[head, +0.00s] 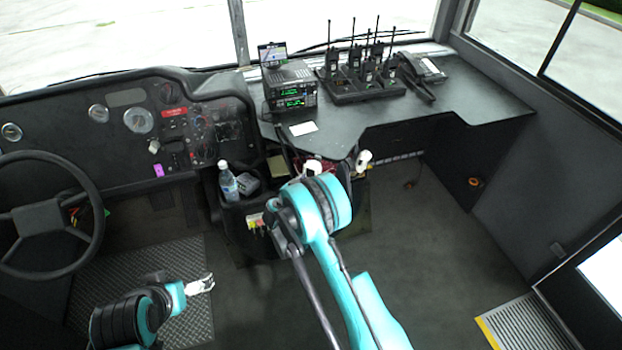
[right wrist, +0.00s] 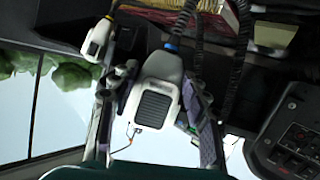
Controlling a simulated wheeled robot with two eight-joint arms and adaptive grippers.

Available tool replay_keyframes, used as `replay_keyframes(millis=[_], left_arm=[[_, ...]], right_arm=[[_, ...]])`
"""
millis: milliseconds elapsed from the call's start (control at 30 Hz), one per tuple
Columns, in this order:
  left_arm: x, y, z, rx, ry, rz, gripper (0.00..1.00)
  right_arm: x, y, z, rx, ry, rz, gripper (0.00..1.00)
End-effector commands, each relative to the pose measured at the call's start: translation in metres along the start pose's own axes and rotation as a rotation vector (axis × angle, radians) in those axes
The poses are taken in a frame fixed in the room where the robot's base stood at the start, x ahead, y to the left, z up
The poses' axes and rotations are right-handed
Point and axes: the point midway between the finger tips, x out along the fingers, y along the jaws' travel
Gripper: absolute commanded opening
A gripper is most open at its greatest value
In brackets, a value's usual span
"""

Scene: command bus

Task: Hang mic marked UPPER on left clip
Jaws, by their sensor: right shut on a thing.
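In the right wrist view, my right gripper (right wrist: 155,104) has one finger on each side of a pale grey handheld mic (right wrist: 157,90) with a dark square grille, and is shut on it. A blue collar and a dark coiled cord run up from this mic. A second white mic (right wrist: 97,40) is at the upper left, apart from the held one; it appears in the head view (head: 363,160) just right of my right arm. No UPPER marking is legible, and I cannot make out the left clip. My left gripper (head: 201,285) is low at left, with nothing visible in it.
A radio stack (head: 289,86) and a charger rack of handhelds (head: 360,82) stand on the dark counter (head: 470,105). A water bottle (head: 228,181) stands in the console left of my right arm. The steering wheel (head: 45,215) is at far left. Floor at right is clear.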

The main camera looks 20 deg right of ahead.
Motion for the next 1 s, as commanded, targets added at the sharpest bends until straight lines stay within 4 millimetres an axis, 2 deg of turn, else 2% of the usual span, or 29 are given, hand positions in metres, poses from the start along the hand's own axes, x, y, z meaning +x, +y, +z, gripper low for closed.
replay_keyframes(millis=[1000], left_arm=[[0.0,0.0,0.0,0.0,0.0,0.0,1.0]], right_arm=[[0.004,-0.002,0.011,0.0,0.0,0.0,0.18]])
